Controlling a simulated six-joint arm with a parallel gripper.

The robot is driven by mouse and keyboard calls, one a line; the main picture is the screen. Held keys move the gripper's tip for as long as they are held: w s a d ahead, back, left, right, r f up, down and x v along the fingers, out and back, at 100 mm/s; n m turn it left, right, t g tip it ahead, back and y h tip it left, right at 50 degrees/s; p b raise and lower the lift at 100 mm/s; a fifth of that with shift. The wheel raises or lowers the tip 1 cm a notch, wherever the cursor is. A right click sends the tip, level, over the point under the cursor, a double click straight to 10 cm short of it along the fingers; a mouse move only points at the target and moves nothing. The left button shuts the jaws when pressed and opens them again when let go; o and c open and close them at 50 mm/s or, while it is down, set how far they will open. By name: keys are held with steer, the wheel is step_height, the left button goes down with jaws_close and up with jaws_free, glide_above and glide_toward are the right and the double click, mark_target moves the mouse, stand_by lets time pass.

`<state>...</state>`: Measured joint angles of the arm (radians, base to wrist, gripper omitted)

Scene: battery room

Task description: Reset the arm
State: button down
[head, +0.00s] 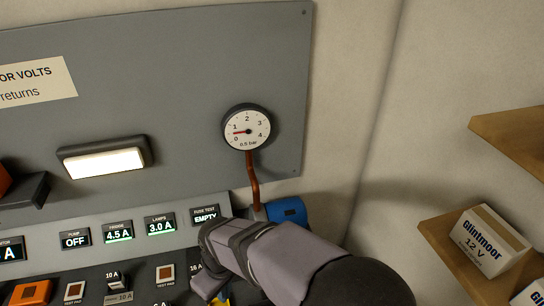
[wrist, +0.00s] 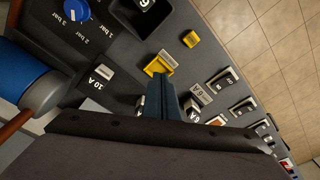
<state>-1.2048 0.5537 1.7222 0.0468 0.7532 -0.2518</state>
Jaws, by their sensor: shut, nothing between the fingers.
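My gripper (wrist: 163,88) is shut and empty in the wrist view. Its dark fingers sit close together over the dark panel (wrist: 125,70), with their tips beside a yellow fuse holder or fuse (wrist: 160,64). I cannot tell whether they touch it. In the head view my arm reaches in from the lower right across the panel's right end, and the gripper's fingers cannot be made out there.
Labelled fuses (wrist: 199,95) stand to the right of the fingers, and a yellow block (wrist: 191,39) lies beyond. A blue knob (wrist: 75,9) and blue cylinder (wrist: 22,75) are at left. The head view shows a gauge (head: 247,128) with a copper pipe (head: 253,180) and shelves (head: 455,245) at right.

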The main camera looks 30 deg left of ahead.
steer(key=w+d+r+m, duration=0.1)
steer(key=w+d+m, duration=0.25)
steer(key=d, duration=0.45)
steer(key=w+d+r+m+h, duration=0.1)
steer(key=w+d+m, duration=0.1)
steer(key=w+d, duration=0.5)
steer(key=w+d+r+m, duration=0.1)
steer(key=w+d+m, duration=0.15)
steer(key=d, duration=0.75)
steer(key=s+d+m, duration=0.3)
steer(key=d+m, duration=0.1)
steer(key=d, duration=0.5)
steer(key=s+d+m, duration=0.4)
steer(key=d, duration=0.6)
steer(key=shift+f, duration=0.1)
